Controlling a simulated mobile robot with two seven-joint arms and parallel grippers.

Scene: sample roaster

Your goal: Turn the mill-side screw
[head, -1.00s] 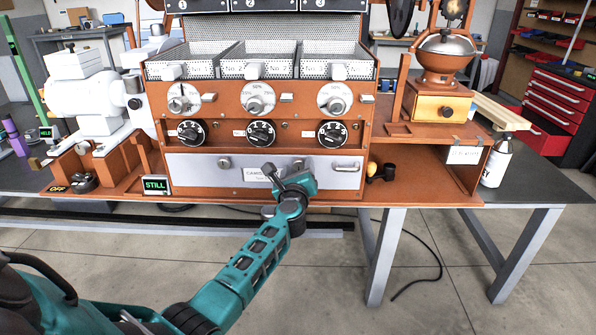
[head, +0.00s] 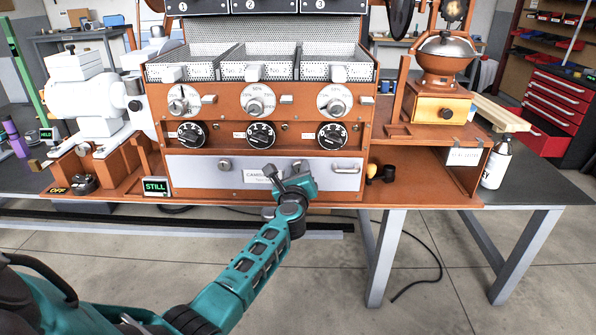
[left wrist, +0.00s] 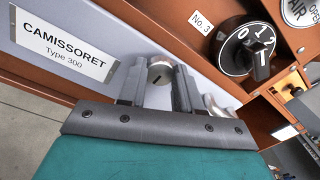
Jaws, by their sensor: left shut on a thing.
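The mill-side screw (left wrist: 160,72) is a round metal head with a slot, on the grey front panel (head: 200,175) of the orange roaster. It shows between the two fingers of my left gripper (left wrist: 157,82) in the left wrist view, and the fingers are shut on it. In the head view my left gripper (head: 286,171) is at the right half of the panel and hides this screw. The other panel screw (head: 225,163) is at the left. My right gripper is not in view.
A bar handle (head: 347,169) is right of the gripper on the panel. Black numbered knobs (head: 332,135) sit just above. A mill (head: 443,80) with a wooden drawer stands at the right.

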